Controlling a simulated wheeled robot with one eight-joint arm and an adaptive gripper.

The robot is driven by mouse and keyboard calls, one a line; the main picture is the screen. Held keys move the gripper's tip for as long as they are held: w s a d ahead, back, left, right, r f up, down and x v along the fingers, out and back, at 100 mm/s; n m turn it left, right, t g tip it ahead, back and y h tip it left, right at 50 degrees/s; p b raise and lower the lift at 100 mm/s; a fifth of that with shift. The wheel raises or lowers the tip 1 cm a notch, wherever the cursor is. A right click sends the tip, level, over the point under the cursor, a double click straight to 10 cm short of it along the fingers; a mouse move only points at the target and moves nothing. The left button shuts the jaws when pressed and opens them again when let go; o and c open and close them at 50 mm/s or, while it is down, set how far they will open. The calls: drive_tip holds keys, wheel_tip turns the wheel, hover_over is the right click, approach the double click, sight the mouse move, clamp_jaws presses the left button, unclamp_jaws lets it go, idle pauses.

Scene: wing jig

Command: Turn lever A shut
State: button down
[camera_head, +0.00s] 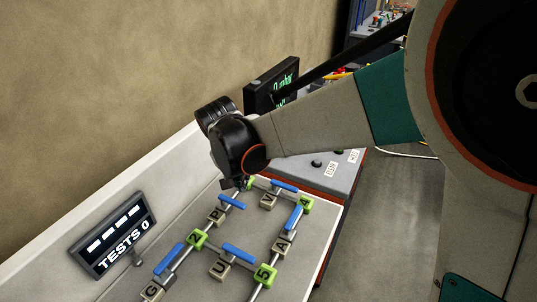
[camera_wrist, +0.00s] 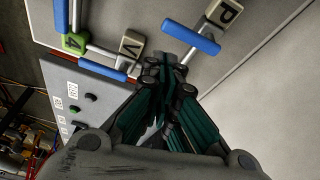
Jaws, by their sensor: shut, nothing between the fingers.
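Lever A is the blue handle (camera_head: 294,219) by the grey block marked A (camera_head: 284,242), on the right side of the pipework. The handle slants up to the right, close to a green block (camera_head: 307,203). In the wrist view a blue handle (camera_wrist: 72,13) beside the green 4 block (camera_wrist: 73,43) looks like lever A's; its letter block is out of that frame. My gripper (camera_head: 241,184) is at the far end of the pipework, left of lever A and apart from it. In the wrist view my gripper (camera_wrist: 168,66) is shut and empty, its tips between the V and P handles.
Near my gripper are the P handle (camera_wrist: 190,37) and the V handle (camera_wrist: 103,70). Levers U (camera_head: 238,253) and G (camera_head: 168,259) stand nearer the front. A TESTS 0 display (camera_head: 115,236) stands at left; a dark screen (camera_head: 272,84) stands behind my arm.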

sight(293, 220)
drive_tip(key=s+d+r+n+g+y+p, duration=0.1)
drive_tip(key=d+n+y+p, duration=0.3)
drive_tip(key=d+n, duration=0.8)
drive_tip(key=r+n+p, duration=0.1)
drive_tip(key=n, duration=0.2)
drive_tip(key=shift+s+n+y, duration=0.3)
drive_tip(key=shift+s, duration=0.1)
drive_tip(key=shift+a+f, duration=0.1)
drive_tip(key=shift+f, duration=0.05)
drive_tip(key=b+x, duration=0.2)
drive_tip(key=x, duration=0.8)
drive_tip(key=shift+f, duration=0.15)
drive_tip(key=s+d, duration=0.2)
drive_tip(key=d, duration=0.1)
drive_tip(key=shift+s+d+r+b, duration=0.1)
drive_tip(key=shift+d+r+b, duration=0.1)
drive_tip(key=shift+b, duration=0.1)
